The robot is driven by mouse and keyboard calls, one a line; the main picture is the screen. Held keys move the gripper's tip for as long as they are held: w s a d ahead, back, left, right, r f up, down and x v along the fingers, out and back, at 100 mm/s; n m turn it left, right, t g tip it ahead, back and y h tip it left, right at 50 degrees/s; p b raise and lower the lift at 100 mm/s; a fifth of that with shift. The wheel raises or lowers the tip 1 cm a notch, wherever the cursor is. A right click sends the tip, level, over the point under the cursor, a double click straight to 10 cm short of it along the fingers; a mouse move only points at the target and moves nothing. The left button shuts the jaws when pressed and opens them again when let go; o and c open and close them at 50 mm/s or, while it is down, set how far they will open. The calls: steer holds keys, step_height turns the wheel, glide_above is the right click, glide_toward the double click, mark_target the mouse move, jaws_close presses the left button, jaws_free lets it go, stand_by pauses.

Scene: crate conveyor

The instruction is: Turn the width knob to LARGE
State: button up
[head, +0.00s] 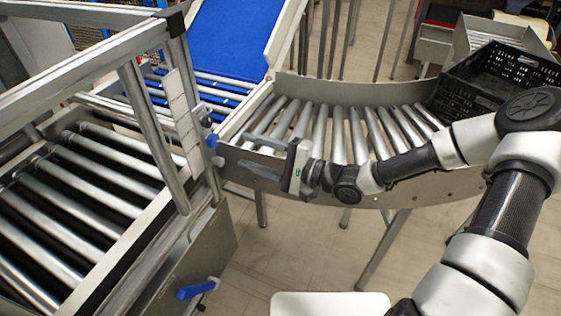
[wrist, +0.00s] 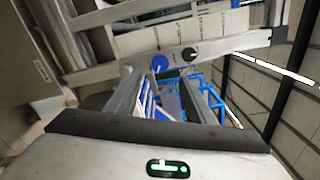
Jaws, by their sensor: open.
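In the wrist view, two round knobs sit side by side on the frame ahead of my gripper: a blue knob (wrist: 159,63) and a black knob (wrist: 189,54) with a light mark. I cannot read any label that tells which is the width knob, or its setting. In the head view, the blue knob (head: 212,140) shows on the frame post by the roller bed's corner; a darker knob (head: 218,161) is just below it. My gripper (head: 246,150) is open and empty, pointing left at the knobs, with a gap between.
A curved roller conveyor (head: 345,140) passes behind and under my gripper. A black crate (head: 490,80) stands at its right end. A metal frame with rollers (head: 60,190) fills the left, and a blue belt (head: 235,30) lies behind. A blue handle (head: 197,288) juts out low down.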

steer(key=v, duration=0.8)
steer(key=shift+d, duration=0.3)
steer(key=shift+s, duration=0.1)
